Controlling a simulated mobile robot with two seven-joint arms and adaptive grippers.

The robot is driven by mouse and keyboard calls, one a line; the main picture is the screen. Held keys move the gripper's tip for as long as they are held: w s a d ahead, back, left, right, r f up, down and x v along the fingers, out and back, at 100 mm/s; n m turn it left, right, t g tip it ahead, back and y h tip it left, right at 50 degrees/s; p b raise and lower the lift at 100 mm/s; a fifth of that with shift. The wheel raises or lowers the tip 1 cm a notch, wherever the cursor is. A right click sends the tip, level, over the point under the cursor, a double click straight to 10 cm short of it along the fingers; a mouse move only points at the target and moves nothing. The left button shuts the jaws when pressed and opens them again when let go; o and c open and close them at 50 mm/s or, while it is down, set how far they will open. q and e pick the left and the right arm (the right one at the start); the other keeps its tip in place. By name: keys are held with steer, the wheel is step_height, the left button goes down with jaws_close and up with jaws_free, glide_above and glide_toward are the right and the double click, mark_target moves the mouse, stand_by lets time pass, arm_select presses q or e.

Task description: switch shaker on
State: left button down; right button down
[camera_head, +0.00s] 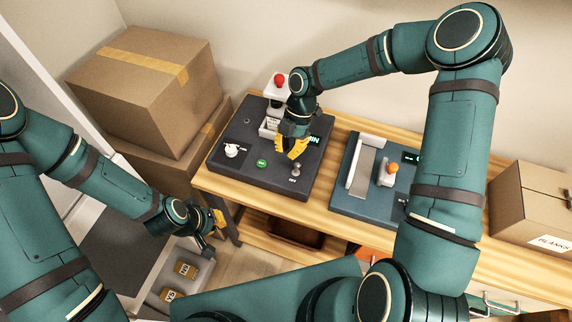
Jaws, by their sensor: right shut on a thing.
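A dark machine (262,180) stands on the wooden bench, with a white knob (233,150), a green button (262,163), a small metal toggle (296,168) and a partly covered display (315,139). A blue machine (352,208) with a pale upright plate and an orange-topped lever (391,170) stands to its right. I cannot tell which is the shaker. My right gripper (291,150), yellow-tipped, is low over the dark machine, just behind the toggle. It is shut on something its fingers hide. My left gripper (213,229) is off the bench at the lower left; its opening is unclear.
A red-topped white part (279,82) rises behind my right gripper. Large cardboard boxes (140,95) are stacked at the left. A box marked BLANKS (530,210) sits at the bench's right. Small labelled boxes (186,269) lie below my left gripper. My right arm hides part of the blue machine.

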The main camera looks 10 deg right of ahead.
steer(key=v, duration=0.3)
steer(key=shift+w+d, duration=0.15)
steer(key=shift+d, duration=0.05)
stand_by(0.4)
